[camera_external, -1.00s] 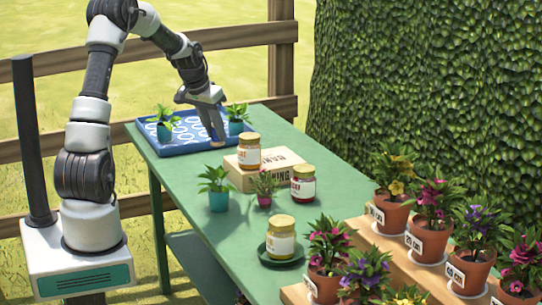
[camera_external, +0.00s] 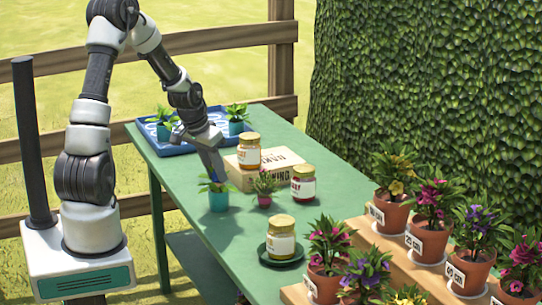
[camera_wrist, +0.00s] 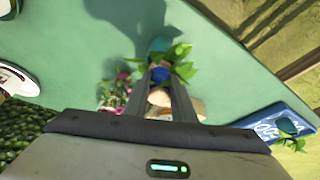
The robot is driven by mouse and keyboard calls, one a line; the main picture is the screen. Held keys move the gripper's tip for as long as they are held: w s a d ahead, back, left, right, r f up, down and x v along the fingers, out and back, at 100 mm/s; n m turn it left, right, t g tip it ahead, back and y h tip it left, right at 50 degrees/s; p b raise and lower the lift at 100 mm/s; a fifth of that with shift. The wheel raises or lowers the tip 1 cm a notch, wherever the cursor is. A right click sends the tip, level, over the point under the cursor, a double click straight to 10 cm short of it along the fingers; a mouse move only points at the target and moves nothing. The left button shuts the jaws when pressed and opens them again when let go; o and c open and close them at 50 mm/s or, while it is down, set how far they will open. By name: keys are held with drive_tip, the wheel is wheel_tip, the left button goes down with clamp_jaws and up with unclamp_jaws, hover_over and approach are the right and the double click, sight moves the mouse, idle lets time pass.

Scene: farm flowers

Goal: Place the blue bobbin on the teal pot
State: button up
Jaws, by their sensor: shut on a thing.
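The teal pot (camera_external: 218,202) stands upright on the green table with a leafy plant in it. In the wrist view the teal pot (camera_wrist: 159,44) shows just beyond my fingertips, partly covered by leaves. My gripper (camera_external: 219,176) is low over the plant, pointing down. In the wrist view my gripper (camera_wrist: 159,80) is shut on the blue bobbin (camera_wrist: 160,75), which shows blue between the fingers and overlaps the leaves. The external view does not show the bobbin clearly. I cannot tell whether the bobbin touches the plant or pot.
A small pink-flowered pot (camera_external: 264,200) stands close to the right. Behind it are a cardboard box (camera_external: 274,178) with a jar (camera_external: 249,151), and another jar (camera_external: 303,183). A jar on a green saucer (camera_external: 269,250) stands in front. A blue tray (camera_external: 184,148) holds two potted plants behind.

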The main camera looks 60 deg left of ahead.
drive_tip(key=shift+f, duration=0.5)
drive_tip(key=shift+f, duration=0.2)
drive_tip(key=o, duration=1)
